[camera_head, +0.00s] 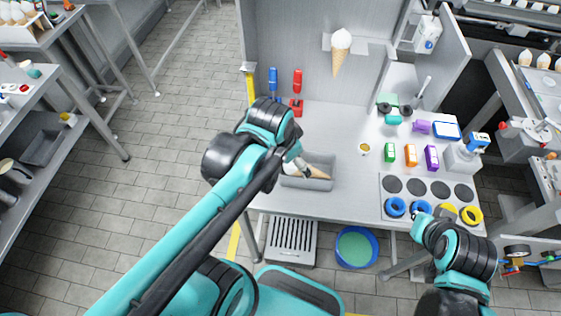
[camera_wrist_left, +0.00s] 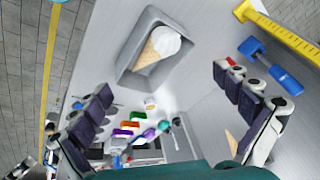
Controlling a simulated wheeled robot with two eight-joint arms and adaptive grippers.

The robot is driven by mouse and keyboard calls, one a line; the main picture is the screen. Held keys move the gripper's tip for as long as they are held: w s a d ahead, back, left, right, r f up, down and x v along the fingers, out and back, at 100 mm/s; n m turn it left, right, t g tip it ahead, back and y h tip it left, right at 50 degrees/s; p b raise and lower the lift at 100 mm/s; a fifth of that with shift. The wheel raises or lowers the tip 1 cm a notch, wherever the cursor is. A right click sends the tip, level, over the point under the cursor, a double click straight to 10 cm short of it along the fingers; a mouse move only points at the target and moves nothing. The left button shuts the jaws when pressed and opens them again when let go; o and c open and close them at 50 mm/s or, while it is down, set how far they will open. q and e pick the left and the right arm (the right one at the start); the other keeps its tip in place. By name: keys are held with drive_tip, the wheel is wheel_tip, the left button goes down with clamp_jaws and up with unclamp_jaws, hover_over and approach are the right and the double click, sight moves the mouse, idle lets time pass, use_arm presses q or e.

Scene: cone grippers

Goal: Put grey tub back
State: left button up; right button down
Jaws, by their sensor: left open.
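The grey tub (camera_head: 308,185) stands on the metal table near its front left edge. A cone with a white scoop (camera_head: 316,172) lies tilted inside it. In the left wrist view the tub (camera_wrist_left: 127,78) is ahead of the fingers, with the cone (camera_wrist_left: 156,47) plain inside. My left gripper (camera_head: 294,161) is at the tub's left end in the head view, partly hidden by my arm. In the wrist view my left gripper (camera_wrist_left: 172,85) is open, its fingers wide apart with nothing between them. My right gripper (camera_head: 419,217) is beside a blue ring; its fingers are too small to read.
Green, orange and purple boxes (camera_head: 431,157) stand behind the dark round plates (camera_head: 416,186). A blue tool (camera_head: 273,78) and red tool (camera_head: 297,80) stand at the back left. The table's middle is clear.

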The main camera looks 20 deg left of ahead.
use_arm(q)
drive_tip(key=s+n+t, duration=0.1)
drive_tip(key=n, duration=0.1)
drive_tip(key=s+a+n+t, duration=0.1)
drive_tip(key=s+n, duration=0.1)
drive_tip(key=n, duration=0.1)
drive_tip(key=shift+s+a+f+n+t, duration=0.2)
drive_tip(key=shift+a+n+t, duration=0.1)
drive_tip(key=shift+t, duration=0.1)
wheel_tip(320, 180, down, 3)
drive_tip(key=b, duration=0.3)
drive_tip(key=shift+f, duration=0.2)
idle(0.3)
